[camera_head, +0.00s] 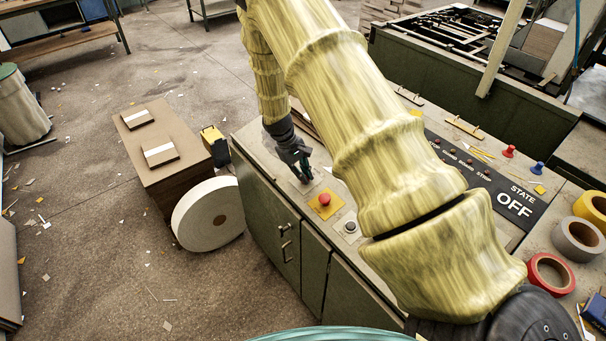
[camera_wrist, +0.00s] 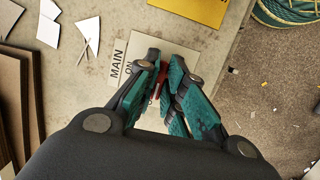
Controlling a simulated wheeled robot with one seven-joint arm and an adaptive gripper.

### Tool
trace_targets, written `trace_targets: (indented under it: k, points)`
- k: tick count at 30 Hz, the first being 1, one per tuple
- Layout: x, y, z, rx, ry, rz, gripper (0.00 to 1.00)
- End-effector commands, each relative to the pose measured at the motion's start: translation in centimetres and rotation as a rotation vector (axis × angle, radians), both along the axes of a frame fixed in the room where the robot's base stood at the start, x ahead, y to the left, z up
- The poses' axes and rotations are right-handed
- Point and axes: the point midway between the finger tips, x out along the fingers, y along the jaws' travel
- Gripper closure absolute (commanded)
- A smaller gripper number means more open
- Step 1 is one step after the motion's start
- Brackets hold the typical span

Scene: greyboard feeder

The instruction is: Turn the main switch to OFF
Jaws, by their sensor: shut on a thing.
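The main switch (camera_wrist: 161,82) shows in the wrist view as a bit of red between my fingers, and most of it is hidden by them. Its pale plate (camera_wrist: 138,45) carries the words MAIN and ON; the rest of the lettering is covered. My gripper (camera_wrist: 168,78) is closed on the switch, with a teal finger on each side. In the head view my gripper (camera_head: 303,172) points down at the near left end of the console top. The state panel (camera_head: 480,178) reads STATE OFF in white letters.
A red button on a yellow plate (camera_head: 325,201) and a dark round button (camera_head: 350,227) lie close to my gripper on the console. Rolls of tape, such as a red one (camera_head: 551,274), sit at the right. A large white roll (camera_head: 208,214) stands on the floor left of the console.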

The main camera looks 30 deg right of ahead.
Motion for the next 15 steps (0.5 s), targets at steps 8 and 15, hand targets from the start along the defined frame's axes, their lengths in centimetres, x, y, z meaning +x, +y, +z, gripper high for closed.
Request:
trace_targets:
  k: [8,15]
  points:
    - [-0.64,0.1,-0.55,0.003,0.014,0.0,1.0]
    - [-0.66,0.05,-0.55,0.002,0.013,-0.001,0.68]
